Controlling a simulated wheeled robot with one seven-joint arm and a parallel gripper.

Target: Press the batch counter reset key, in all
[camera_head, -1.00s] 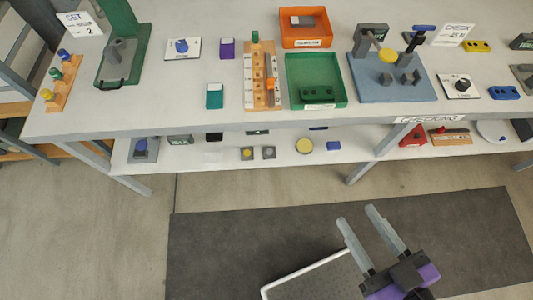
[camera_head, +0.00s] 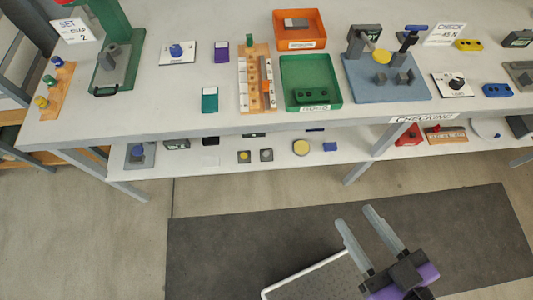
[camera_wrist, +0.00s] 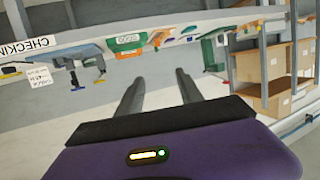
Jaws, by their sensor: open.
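No label in view lets me read which device is the batch counter or its reset key. Small candidates on the bench are a white plate with a blue knob (camera_head: 178,52), a white plate with a black knob (camera_head: 453,84) and a dark box with a green-lit face (camera_head: 518,39) at the far right. My gripper (camera_head: 354,215) is open and empty, over the dark floor mat in front of the bench. Its two fingers also show in the wrist view (camera_wrist: 160,76), apart, with nothing between them and the bench beyond.
The bench (camera_head: 210,120) holds an orange tray (camera_head: 300,44), a green tray (camera_head: 340,70), a blue fixture (camera_head: 385,92) and a green press (camera_head: 112,55). A lower shelf (camera_head: 285,160) carries small items. Shelving with cardboard boxes (camera_wrist: 285,65) shows in the wrist view.

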